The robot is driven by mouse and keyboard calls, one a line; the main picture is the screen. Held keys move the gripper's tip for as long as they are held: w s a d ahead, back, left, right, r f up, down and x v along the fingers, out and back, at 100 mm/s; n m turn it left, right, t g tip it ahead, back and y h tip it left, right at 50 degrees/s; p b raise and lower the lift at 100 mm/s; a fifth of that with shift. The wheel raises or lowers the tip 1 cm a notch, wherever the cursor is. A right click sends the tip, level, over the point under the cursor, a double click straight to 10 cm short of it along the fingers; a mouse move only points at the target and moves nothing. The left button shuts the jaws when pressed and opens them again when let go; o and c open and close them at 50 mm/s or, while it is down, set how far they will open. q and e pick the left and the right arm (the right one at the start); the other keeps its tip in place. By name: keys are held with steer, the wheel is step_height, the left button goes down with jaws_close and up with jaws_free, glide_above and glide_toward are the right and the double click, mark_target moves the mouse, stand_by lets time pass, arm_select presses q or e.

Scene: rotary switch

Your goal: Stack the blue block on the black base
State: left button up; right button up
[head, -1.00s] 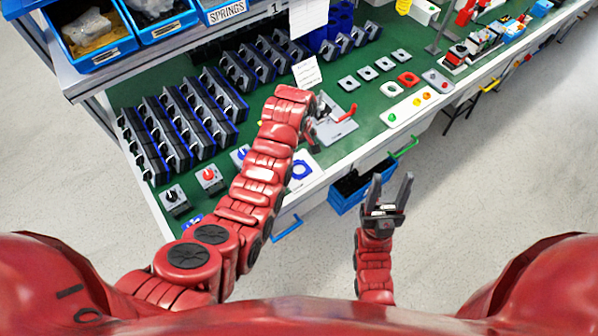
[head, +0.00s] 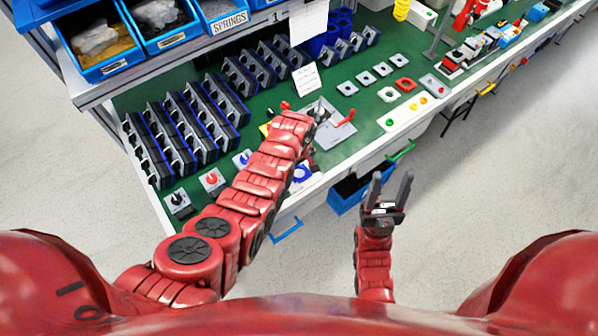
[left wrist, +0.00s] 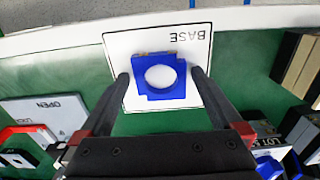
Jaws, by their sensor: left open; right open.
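The blue block (left wrist: 178,90) is a squarish piece with a round opening. It lies on a white sheet marked BASE (left wrist: 120,45) in the left wrist view. My left gripper (left wrist: 160,76) is open, with one finger on each side of the block and gaps showing. In the head view the blue block (head: 301,174) shows beside my left arm, which hides most of that gripper. My right gripper (head: 391,177) is open and empty, in front of the bench over the floor. I cannot tell which dark part is the black base.
Rows of black-and-blue units (head: 185,125) stand on the green bench at left. Small knob switches (head: 212,181) line its front left. A grey plate with a red handle (head: 345,118) lies past my left gripper. A blue bin (head: 348,195) hangs below the bench edge.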

arm_select(q)
steer(key=shift+c, duration=0.2)
steer(key=c, duration=1.2)
steer(key=shift+o, duration=0.2)
steer(key=shift+r, duration=0.1)
